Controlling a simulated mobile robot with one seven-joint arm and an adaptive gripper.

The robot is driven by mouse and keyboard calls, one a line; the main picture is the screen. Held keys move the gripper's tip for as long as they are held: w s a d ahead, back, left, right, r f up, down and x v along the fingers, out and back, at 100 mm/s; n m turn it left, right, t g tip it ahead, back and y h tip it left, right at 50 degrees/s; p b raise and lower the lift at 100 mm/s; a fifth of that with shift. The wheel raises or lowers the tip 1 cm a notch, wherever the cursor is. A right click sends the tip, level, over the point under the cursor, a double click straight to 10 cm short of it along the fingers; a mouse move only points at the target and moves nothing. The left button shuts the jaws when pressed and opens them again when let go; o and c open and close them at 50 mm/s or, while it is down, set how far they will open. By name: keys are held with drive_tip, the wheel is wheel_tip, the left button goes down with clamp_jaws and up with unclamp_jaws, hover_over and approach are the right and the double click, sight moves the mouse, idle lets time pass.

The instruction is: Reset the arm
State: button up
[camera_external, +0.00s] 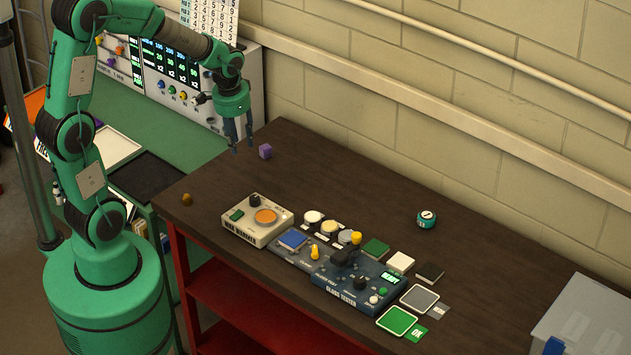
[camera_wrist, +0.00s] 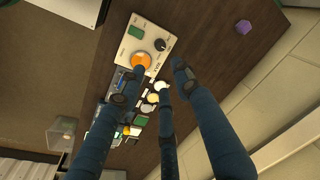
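My green arm (camera_external: 82,80) stands at the left and reaches over the far left end of the dark table. My gripper (camera_external: 242,148) hangs from it, pointing down, above the tabletop. Its dark blue fingers are spread apart in the wrist view (camera_wrist: 155,82), with nothing held between them. A small brown object (camera_external: 187,199) lies near the table's left edge.
A cream box with an orange disc (camera_external: 257,220) and a blue control panel (camera_external: 337,280) line the table's front. Green (camera_external: 403,321) and grey (camera_external: 419,298) pads lie to their right. A round teal timer (camera_external: 427,218) stands behind. The table's back middle is clear; a wall runs behind.

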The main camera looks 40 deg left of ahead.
drive_tip(key=s+r+n+t+b, duration=0.2)
drive_tip(key=s+r+b, duration=0.2)
drive_tip(key=s, duration=0.6)
drive_tip(key=s+a+r+n+t+b, duration=0.1)
drive_tip(key=s+r+b, duration=0.3)
drive_tip(key=s, duration=0.6)
wheel_tip(320, 180, up, 2)
drive_tip(key=shift+s+r+n+t, duration=0.15)
drive_tip(key=shift+s+n+t, duration=0.2)
drive_tip(key=shift+n+t, duration=0.05)
